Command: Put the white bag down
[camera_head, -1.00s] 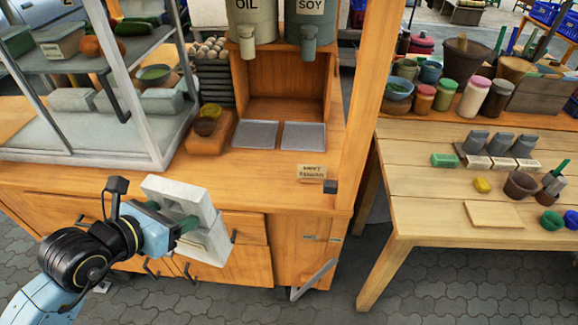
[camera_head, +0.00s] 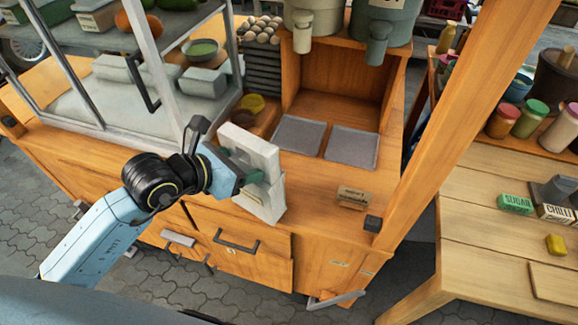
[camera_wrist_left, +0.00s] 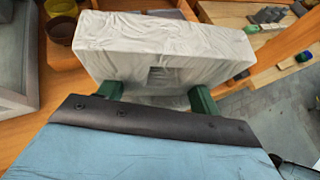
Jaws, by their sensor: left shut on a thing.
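The white bag (camera_head: 262,165) is a pale, wrinkled, block-shaped package. My left gripper (camera_head: 256,178) is shut on it and holds it upright at the front edge of the wooden counter (camera_head: 325,195). In the left wrist view the bag (camera_wrist_left: 170,45) fills the upper middle, between the green fingers of the gripper (camera_wrist_left: 155,92). The bag covers part of the counter edge. I cannot tell whether its underside touches anything. My right gripper is not in view.
Two grey trays (camera_head: 352,147) lie on the counter behind the bag, below the dispensers (camera_head: 380,30). A small label sign (camera_head: 354,197) stands to the right. A glass case (camera_head: 130,110) stands at left. Bare counter shows between the trays and sign. A wooden table (camera_head: 480,230) is at right.

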